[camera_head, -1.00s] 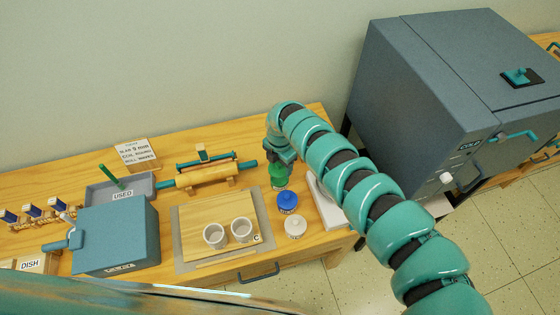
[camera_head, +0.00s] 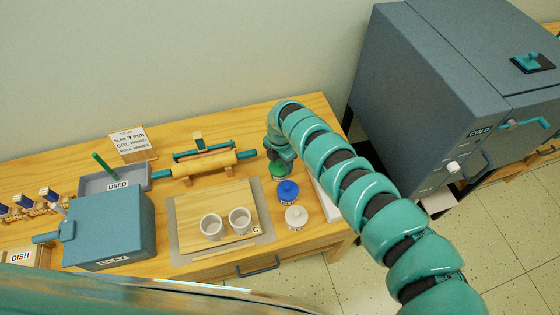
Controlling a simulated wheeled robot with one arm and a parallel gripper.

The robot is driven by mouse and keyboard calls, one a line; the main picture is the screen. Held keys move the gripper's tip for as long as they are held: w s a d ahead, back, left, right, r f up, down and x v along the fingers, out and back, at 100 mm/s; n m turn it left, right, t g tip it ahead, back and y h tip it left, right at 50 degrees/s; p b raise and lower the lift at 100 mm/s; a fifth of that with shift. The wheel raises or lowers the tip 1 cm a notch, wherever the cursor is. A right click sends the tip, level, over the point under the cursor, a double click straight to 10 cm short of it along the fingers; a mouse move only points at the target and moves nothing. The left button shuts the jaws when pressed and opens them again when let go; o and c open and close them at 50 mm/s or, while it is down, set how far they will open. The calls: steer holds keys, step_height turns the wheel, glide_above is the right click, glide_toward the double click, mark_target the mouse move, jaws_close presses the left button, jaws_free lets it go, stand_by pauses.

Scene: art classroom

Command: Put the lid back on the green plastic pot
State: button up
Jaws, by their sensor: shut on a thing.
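The green pot (camera_head: 277,171) stands on the wooden bench just behind the blue pot. Only a small green patch of it shows below my gripper. My gripper (camera_head: 282,158) points down right over the green pot and is shut on its lid. The lid itself is mostly hidden by the gripper, so I cannot tell whether it is touching the pot's rim or how level it is.
A blue-lidded pot (camera_head: 287,191) and a white-lidded pot (camera_head: 296,217) stand close in front. A board (camera_head: 186,212) with two pale cups (camera_head: 240,220) lies to the left. A rolling pin (camera_head: 205,164) rests behind it. A grey kiln (camera_head: 430,90) stands at the right.

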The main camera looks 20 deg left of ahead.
steer(key=shift+w+d+b, duration=0.1)
steer(key=shift+w+b, duration=0.2)
steer(key=shift+b, duration=0.25)
stand_by(0.4)
steer(key=shift+f+b, duration=0.15)
steer(key=shift+b, duration=0.85)
stand_by(1.9)
stand_by(0.3)
steer(key=o, duration=1.2)
steer(key=shift+o, duration=0.2)
steer(key=shift+r+p, duration=1.8)
steer(key=shift+r, duration=1.75)
steer(key=shift+c, duration=0.2)
